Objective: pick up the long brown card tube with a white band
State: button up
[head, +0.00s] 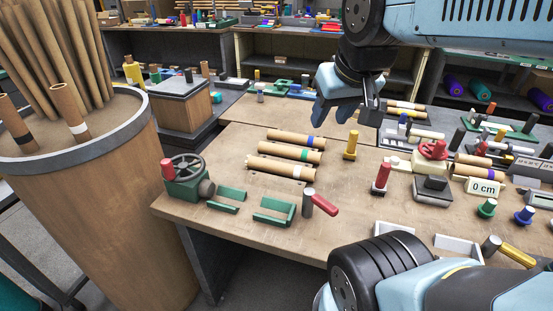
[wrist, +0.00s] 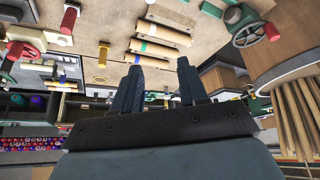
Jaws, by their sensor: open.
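A brown card tube with a white band (head: 272,167) lies on the workbench, nearest of three parallel tubes. In the wrist view the same tube (wrist: 166,34) appears uppermost of the three. Another brown tube with a white band (head: 66,102) stands tilted in the large round bin at left, its lower part hidden inside. I cannot tell by length which one is meant. My gripper (head: 345,112) is open and empty above the bench, up and right of the lying tubes. Its two fingers also show in the wrist view (wrist: 159,66), apart from the tubes.
Tubes with a green band (head: 290,151) and a blue band (head: 292,137) lie behind the nearest one. A yellow peg (head: 351,146) stands right. The bin (head: 150,190) holds several long tubes.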

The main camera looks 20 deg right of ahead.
jog(key=shift+a, duration=0.15)
jog(key=shift+o, duration=1)
jog(key=shift+w, duration=0.15)
jog(key=shift+o, duration=0.2)
jog(key=shift+w, duration=0.2)
jog(key=m+g, duration=0.6)
jog(key=m, duration=1.9)
send_over(281, 163)
notch_tip(281, 163, down, 19)
jog(key=f, duration=0.8)
jog(key=shift+s+f, duration=0.15)
jog(key=shift+s, duration=0.05)
jog(key=shift+w+f, duration=0.1)
jog(key=shift+f, duration=2.55)
